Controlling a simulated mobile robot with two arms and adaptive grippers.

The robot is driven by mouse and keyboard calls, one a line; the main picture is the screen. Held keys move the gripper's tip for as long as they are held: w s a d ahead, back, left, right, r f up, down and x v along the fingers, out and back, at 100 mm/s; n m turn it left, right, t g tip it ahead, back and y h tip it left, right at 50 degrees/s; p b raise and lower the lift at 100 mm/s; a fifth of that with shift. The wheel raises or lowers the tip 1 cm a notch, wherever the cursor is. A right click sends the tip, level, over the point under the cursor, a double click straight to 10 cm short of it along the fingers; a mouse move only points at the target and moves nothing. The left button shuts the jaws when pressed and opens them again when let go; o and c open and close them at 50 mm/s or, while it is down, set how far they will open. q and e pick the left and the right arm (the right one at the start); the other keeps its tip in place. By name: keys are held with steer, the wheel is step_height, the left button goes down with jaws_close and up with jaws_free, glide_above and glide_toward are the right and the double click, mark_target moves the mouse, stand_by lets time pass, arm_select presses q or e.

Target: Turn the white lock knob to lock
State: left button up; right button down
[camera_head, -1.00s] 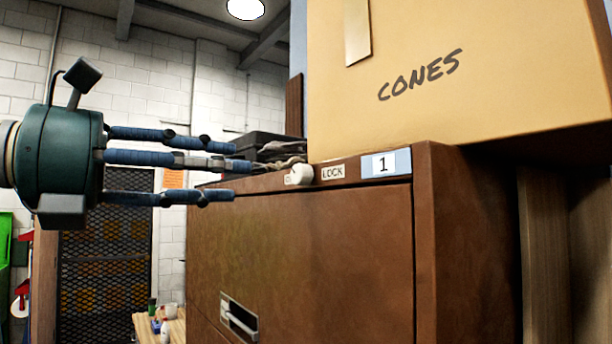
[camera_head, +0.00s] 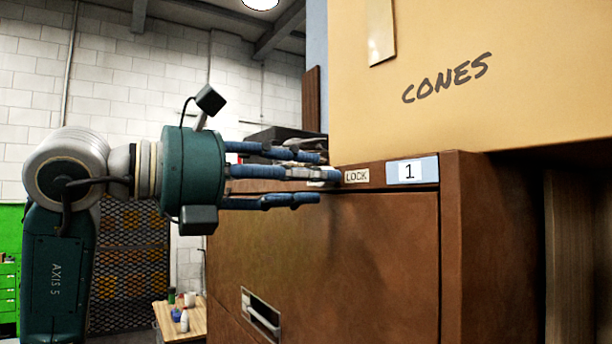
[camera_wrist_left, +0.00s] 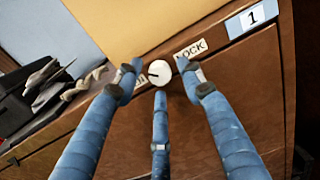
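The white lock knob (camera_wrist_left: 159,72), round with a dark mark on its face, sits on the top rail of the brown cabinet (camera_head: 330,250). In the head view the fingers mostly hide it. A LOCK label (camera_head: 357,176) is just right of it; the label also shows in the wrist view (camera_wrist_left: 190,49). My left gripper (camera_head: 316,178) reaches in from the left with its blue fingers at the knob. In the wrist view the three fingertips of the gripper (camera_wrist_left: 159,78) are spread around the knob, with small gaps visible. My right gripper is not in view.
A cardboard box marked CONES (camera_head: 470,80) stands on the cabinet above the rail. A dark tray with items (camera_wrist_left: 35,95) lies on top, left of the knob. A number 1 label (camera_head: 411,171) is to the right. A recessed drawer handle (camera_head: 262,315) is below.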

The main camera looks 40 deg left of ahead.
arm_select(q)
jaws_close()
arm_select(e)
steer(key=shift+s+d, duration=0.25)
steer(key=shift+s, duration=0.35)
arm_select(q)
steer(key=shift+m, duration=0.4)
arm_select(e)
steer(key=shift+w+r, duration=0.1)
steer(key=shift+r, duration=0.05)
arm_select(q)
steer(key=shift+d+m+y+p, duration=0.1)
steer(key=shift+m+y+p, duration=0.2)
steer(key=shift+m+p, duration=5.3)
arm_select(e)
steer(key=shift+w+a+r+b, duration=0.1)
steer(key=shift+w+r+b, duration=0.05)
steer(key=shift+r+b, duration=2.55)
arm_select(q)
steer(key=m, duration=0.6)
steer(key=shift+f, duration=0.1)
